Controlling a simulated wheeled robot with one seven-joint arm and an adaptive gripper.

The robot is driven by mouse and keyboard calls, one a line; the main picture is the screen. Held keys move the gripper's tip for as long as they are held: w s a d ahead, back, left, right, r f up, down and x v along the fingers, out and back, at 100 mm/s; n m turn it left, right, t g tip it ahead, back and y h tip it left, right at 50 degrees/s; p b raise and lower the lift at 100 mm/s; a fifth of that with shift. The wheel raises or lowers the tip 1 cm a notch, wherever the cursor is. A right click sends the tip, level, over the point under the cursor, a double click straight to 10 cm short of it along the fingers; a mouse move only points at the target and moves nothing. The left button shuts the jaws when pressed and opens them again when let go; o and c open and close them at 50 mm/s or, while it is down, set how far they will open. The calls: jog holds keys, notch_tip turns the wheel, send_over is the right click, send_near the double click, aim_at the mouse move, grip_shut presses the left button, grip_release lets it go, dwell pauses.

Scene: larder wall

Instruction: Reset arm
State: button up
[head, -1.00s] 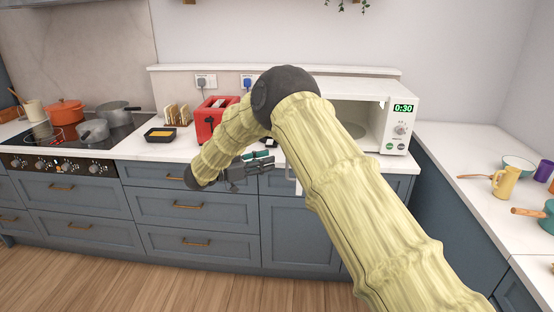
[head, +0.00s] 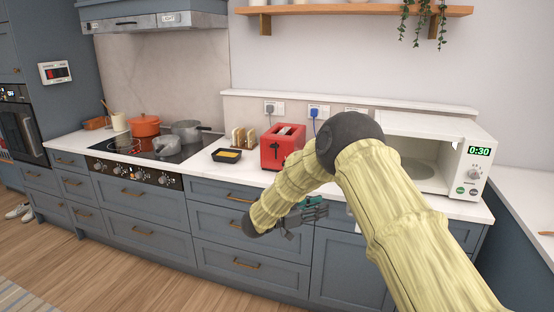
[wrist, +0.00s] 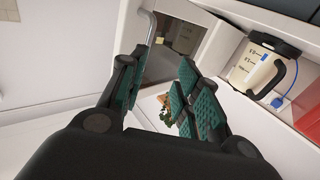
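My arm reaches up from the lower right in the head view, bends at a dark elbow joint, and folds down to the left. My gripper (head: 303,212) hangs in front of the drawer fronts, below the counter edge, partly hidden by my forearm. In the wrist view its green-padded fingers (wrist: 160,92) stand apart with nothing held between them. The white microwave (head: 460,165) stands on the counter to the right, its cavity exposed and its display reading 0:30. My arm hides part of it.
A red toaster (head: 281,148), toast rack (head: 243,138) and black tray (head: 227,156) stand on the counter. Pots, including an orange one (head: 145,126), sit on the hob (head: 150,148). A pale jug (wrist: 252,68) shows in the wrist view.

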jog(key=s+d+f+n+t+y, duration=0.1)
jog(key=s+f+n+t+y, duration=0.25)
jog(key=f, duration=0.55)
jog(key=s+d+f+n+t+y, duration=0.2)
jog(key=f+n+t+y, duration=0.15)
jog(key=f, duration=0.55)
jog(key=s+f+n+g+y, duration=0.3)
jog(key=s+f+n+y, duration=0.15)
jog(key=s+f, duration=0.9)
jog(key=s+f+n+g+y, duration=0.15)
jog(key=s+f, duration=0.25)
jog(key=s, duration=0.5)
jog(key=s+f+g+y, duration=0.2)
jog(key=s+f+g, duration=0.1)
jog(key=s, duration=0.6)
jog(key=s+g+y, duration=0.2)
jog(key=s+g, duration=0.3)
jog(key=s, duration=1.7)
jog(key=shift+s+d+r+n+y, duration=0.15)
jog(key=shift+r+n+y, duration=0.15)
